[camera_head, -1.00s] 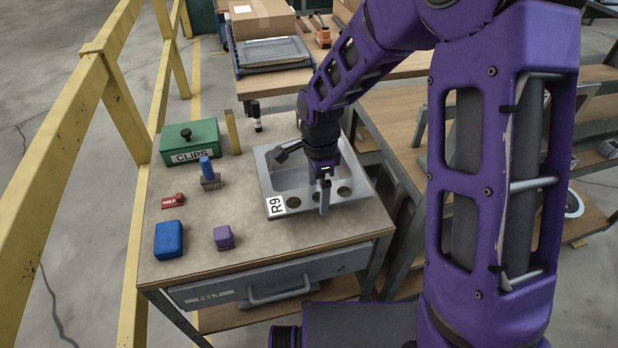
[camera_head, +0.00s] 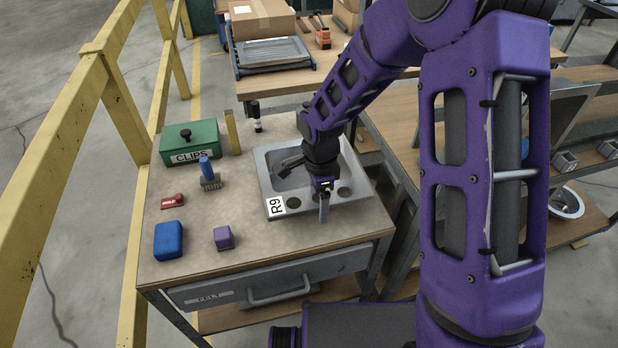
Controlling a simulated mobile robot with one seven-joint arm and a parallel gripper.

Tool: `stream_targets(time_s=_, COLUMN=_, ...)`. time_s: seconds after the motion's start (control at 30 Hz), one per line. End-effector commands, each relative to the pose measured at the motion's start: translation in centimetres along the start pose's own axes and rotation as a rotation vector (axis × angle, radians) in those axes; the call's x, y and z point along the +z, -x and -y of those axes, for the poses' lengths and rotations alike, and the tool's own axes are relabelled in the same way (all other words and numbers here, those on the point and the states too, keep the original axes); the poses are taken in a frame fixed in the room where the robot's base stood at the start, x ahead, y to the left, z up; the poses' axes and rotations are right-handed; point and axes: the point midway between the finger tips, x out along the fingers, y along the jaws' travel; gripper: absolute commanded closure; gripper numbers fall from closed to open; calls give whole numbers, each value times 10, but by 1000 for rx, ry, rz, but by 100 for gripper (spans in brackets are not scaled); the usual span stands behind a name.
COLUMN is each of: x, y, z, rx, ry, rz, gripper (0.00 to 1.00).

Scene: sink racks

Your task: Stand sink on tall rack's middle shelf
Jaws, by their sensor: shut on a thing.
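A grey metal sink (camera_head: 265,177) with a row of round holes and a white "R9" label lies flat, bowl down in view, at the right of the small workbench (camera_head: 190,255). My gripper (camera_head: 324,208) is over the sink's front rim and is shut on it. One finger shows in front of the rim; the other is hidden. My arm covers part of the bowl. A rack (camera_head: 400,150) with wooden shelves stands to the right, partly hidden behind my arm. I cannot tell which of its shelves is the middle one.
On the bench are a green CLIPS box (camera_head: 190,141), a blue-handled brush (camera_head: 208,174), a red tag (camera_head: 172,201), a blue block (camera_head: 168,241) and a purple block (camera_head: 223,238). A yellow railing (camera_head: 108,90) runs along the left. A table behind holds a cardboard box (camera_head: 262,18).

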Motion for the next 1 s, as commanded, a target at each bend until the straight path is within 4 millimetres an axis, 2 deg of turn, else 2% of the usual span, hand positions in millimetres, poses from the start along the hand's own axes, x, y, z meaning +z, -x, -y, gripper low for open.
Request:
stream_targets(time_s=0.03, x=0, y=0, z=0, rx=0, ry=0, rz=0, gripper=88)
stream_targets(time_s=0.1, x=0, y=0, z=0, rx=0, ry=0, rz=0, gripper=100)
stream_targets(time_s=0.4, x=0, y=2, z=2, rx=-4, ry=0, rz=0, gripper=100)
stream_targets(time_s=0.53, x=0, y=10, z=2, rx=-7, ry=0, rz=-1, gripper=100)
stream_targets(time_s=1.0, x=0, y=88, z=2, rx=-8, ry=0, rz=-1, gripper=100)
